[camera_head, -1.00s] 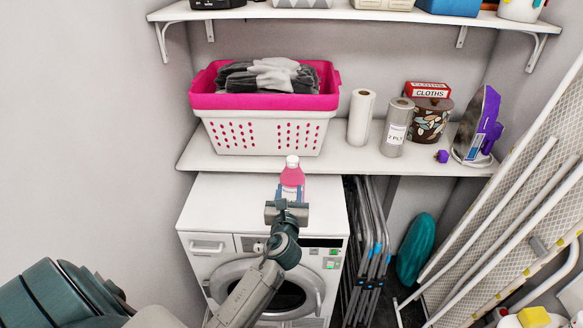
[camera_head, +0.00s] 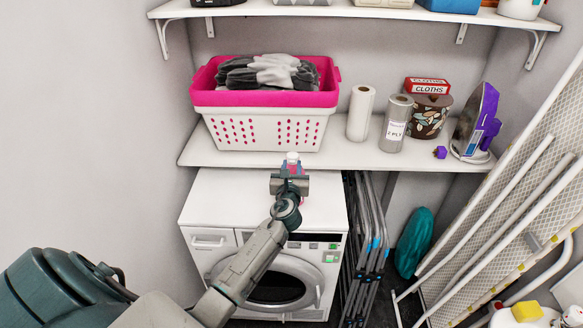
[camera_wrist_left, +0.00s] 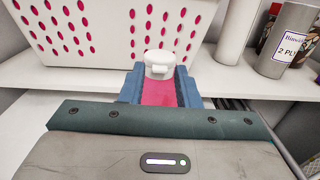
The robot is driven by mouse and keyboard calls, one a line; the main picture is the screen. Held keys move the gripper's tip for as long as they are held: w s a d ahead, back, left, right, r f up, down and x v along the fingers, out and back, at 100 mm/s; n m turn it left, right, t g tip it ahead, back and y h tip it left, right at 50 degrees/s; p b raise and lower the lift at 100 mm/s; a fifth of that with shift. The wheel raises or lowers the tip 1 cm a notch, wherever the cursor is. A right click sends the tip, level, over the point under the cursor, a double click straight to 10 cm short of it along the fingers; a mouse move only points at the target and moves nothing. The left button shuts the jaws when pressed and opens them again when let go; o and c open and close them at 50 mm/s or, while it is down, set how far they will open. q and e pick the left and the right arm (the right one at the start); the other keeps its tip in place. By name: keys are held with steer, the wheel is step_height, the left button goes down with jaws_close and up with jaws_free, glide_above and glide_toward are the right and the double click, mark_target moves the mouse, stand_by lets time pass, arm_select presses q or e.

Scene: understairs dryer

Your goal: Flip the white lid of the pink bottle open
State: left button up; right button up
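The pink bottle (camera_head: 292,170) stands upright on the white machine's top, near the shelf edge; its body also shows in the left wrist view (camera_wrist_left: 158,92). Its white lid (camera_head: 292,157) is on top and looks closed, and it shows clearly in the left wrist view (camera_wrist_left: 160,64). My left gripper (camera_head: 291,170) is at the bottle from the front. Its two blue fingers (camera_wrist_left: 159,88) flank the body just below the lid, with no gap visible between them and the pink sides. The gripper hides the bottle's lower part. My right gripper is not in view.
The white dryer (camera_head: 225,200) stands under a shelf (camera_head: 240,158). The shelf holds a pink-and-white basket (camera_head: 265,125), paper rolls (camera_head: 360,112) and an iron (camera_head: 476,125). Folded metal frames (camera_head: 365,250) stand right of the machine. The machine's top is clear left of the bottle.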

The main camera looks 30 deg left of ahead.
arm_select(q)
jaws_close()
steer(key=shift+r, duration=0.1)
